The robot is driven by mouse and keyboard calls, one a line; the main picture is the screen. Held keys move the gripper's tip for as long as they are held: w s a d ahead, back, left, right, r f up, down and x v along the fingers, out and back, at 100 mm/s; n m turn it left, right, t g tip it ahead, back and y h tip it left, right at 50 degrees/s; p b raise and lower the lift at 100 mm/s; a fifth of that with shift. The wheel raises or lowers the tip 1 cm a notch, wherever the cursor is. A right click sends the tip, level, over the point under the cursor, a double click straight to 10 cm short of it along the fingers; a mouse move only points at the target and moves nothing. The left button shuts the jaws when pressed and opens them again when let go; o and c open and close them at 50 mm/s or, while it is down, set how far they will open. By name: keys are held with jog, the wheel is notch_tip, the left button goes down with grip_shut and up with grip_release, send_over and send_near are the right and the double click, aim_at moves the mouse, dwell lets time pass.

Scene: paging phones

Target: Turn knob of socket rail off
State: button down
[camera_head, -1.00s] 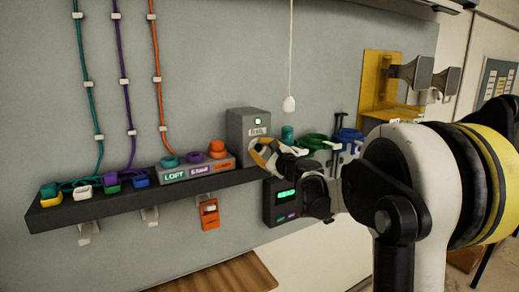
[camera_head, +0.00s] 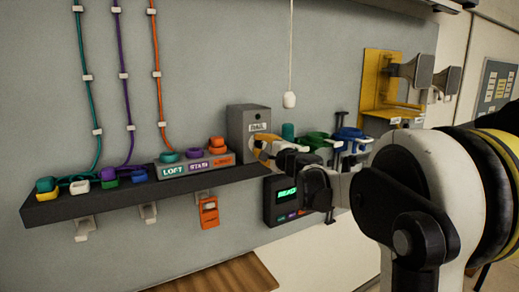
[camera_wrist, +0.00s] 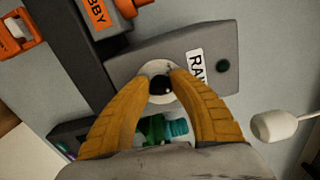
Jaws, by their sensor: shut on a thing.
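The grey socket rail control box (camera_head: 237,126) stands on the dark shelf and carries a white RAIL label. Its round lamp (camera_wrist: 222,65) is dark green and unlit. In the wrist view the knob (camera_wrist: 161,84) is a black centre on a pale round plate on the box's face. My gripper (camera_wrist: 160,80) has its two yellow fingers shut on the knob, one on each side. In the head view my gripper (camera_head: 257,146) is at the lower front of the box and hides the knob.
A dark shelf (camera_head: 100,203) holds coloured plugs and the LOFT, STAGE and LOBBY block (camera_head: 195,164). A pull cord (camera_head: 289,100) hangs right of the box. A black display unit (camera_head: 275,215) is below it. Green and blue items (camera_head: 350,138) sit to the right.

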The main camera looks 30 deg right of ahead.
jog(key=n+b, duration=0.1)
jog(key=n, duration=0.4)
jog(key=shift+f+n+b, duration=0.15)
jog(key=shift+n+b, duration=0.15)
jog(key=shift+b, duration=0.05)
jog(key=shift+d+n+b, duration=0.1)
jog(key=shift+n+b, duration=0.35)
jog(key=shift+n, duration=1.85)
jog(key=c, duration=1.1)
grip_release()
jog(key=shift+c, duration=0.2)
jog(key=s, duration=1.2)
jog(key=shift+d, duration=0.2)
